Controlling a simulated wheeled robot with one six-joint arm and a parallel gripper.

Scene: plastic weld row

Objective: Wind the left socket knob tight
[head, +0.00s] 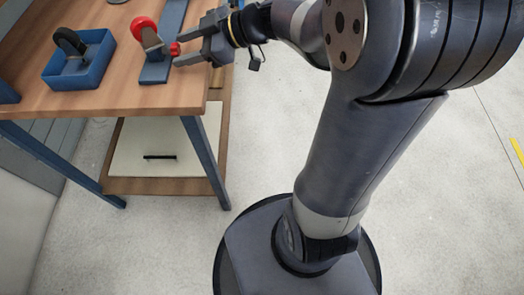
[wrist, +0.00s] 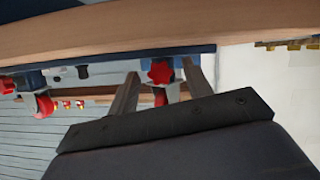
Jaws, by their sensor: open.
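A small red knob (head: 175,49) sits on the side of a fixture with a grey upright and a blue base (head: 154,73) on the table. My gripper (head: 179,50) is open, with one finger on each side of this knob. In the wrist view the star-shaped red knob (wrist: 160,72) lies between the fingertips of my gripper (wrist: 160,69). Whether the fingers touch it, I cannot tell. A larger red round part (head: 144,27) is at the top of the fixture. Which knob is the left socket knob is not clear from the frames.
A blue tray (head: 52,80) holding a black-handled item (head: 70,42) stands left of the fixture. The wooden table (head: 105,95) ends just below and right of the fixture. Other red parts (wrist: 42,105) show at left in the wrist view. The floor (head: 430,200) at right is clear.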

